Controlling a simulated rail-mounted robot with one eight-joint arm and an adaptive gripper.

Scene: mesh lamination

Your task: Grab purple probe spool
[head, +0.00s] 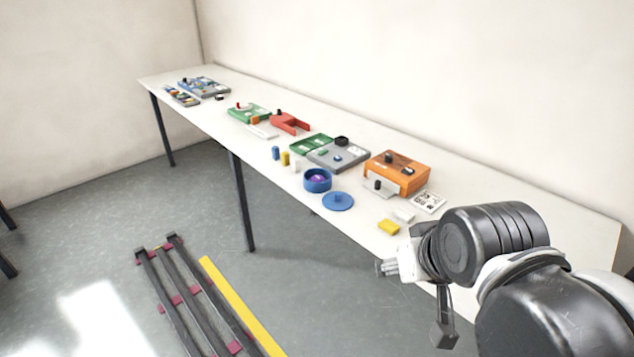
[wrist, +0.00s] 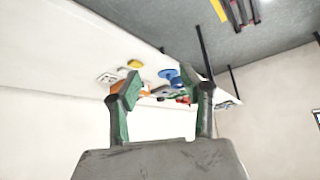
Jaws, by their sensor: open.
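The purple probe spool (head: 318,177) shows as a small purple shape inside a round blue container (head: 317,187) near the table's front edge in the head view. A flat blue disc (head: 338,202), which looks like a lid, lies just right of the container. In the wrist view the blue disc (wrist: 167,74) shows beyond the fingers, and the spool cannot be made out there. My gripper (wrist: 162,92) is open and empty, its two fingers wide apart. In the head view my gripper (head: 384,267) is at the table's front edge, right of the blue container and well apart from it.
The long white table (head: 520,222) runs along the wall. An orange box (head: 398,172), a yellow block (head: 388,227) and a printed card (head: 428,201) lie right of the container. Small cylinders (head: 285,159) stand to its left. A grey and green device (head: 336,153) lies behind.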

